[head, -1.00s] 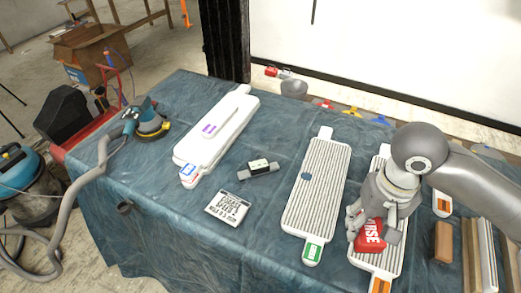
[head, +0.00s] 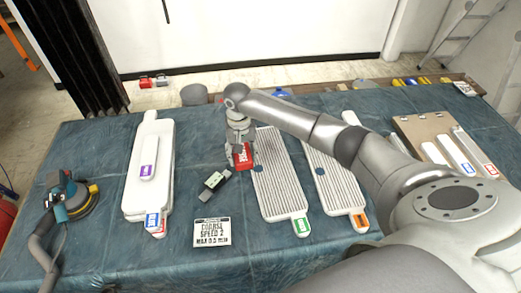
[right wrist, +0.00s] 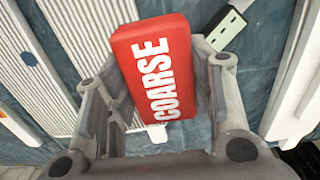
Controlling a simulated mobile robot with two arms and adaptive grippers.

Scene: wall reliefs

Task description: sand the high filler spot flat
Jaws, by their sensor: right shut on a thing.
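My right gripper (head: 241,152) is shut on a red block marked COARSE (head: 243,158); the label also shows on the block in the right wrist view (right wrist: 156,75). The block is at the left edge of the ribbed panel with the green tag (head: 280,178). I cannot tell whether it touches the panel. A similar spot (head: 320,171) lies on the ribbed panel with the orange tag (head: 337,185). My left gripper is out of view.
A hosed sander (head: 70,203) is far left. White strips (head: 455,155) lie at right.

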